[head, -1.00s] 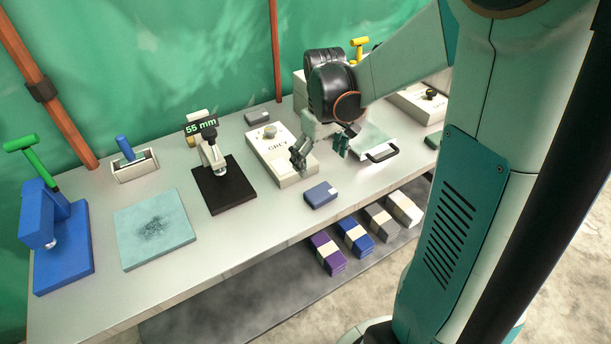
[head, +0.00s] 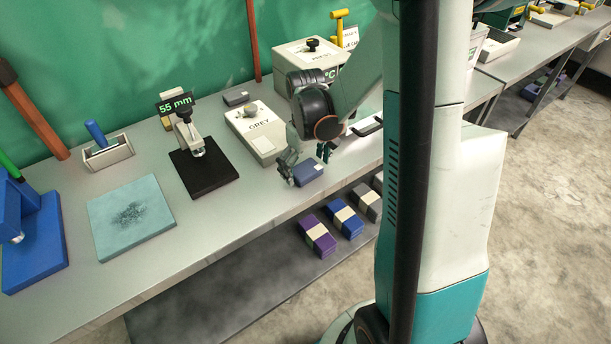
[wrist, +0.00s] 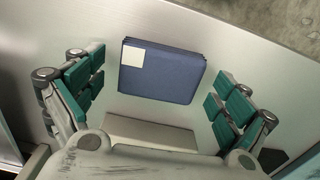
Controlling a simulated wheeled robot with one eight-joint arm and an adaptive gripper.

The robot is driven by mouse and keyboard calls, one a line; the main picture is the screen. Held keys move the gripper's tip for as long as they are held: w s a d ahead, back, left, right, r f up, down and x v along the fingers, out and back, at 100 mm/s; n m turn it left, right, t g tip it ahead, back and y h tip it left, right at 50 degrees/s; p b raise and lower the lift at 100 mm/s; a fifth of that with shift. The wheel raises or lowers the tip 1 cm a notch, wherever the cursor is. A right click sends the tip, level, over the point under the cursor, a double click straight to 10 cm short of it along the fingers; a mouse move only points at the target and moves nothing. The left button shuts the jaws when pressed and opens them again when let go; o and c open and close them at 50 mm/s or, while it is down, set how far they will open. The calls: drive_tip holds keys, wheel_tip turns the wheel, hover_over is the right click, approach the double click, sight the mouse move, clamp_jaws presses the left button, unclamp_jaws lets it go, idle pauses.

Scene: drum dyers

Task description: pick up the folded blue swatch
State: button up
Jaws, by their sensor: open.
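The folded blue swatch (head: 309,173) lies flat on the grey bench near its front edge, in the head view. In the wrist view the swatch (wrist: 162,73) shows as a dark blue folded block with a white label at one corner. My gripper (head: 307,168) is open right over it, partly hiding it in the head view. In the wrist view the two green-padded fingers (wrist: 160,95) stand apart on either side of the swatch, with a gap to it on both sides. Nothing is held.
A black-based gauge reading 55 mm (head: 203,175) and a teal pad (head: 131,215) are to the left. Purple (head: 317,235) and blue (head: 345,219) bundles lie on the lower shelf. Bench space left of the swatch is clear.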

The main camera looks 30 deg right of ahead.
drive_tip(key=shift+f, duration=0.15)
drive_tip(key=c, duration=1.1)
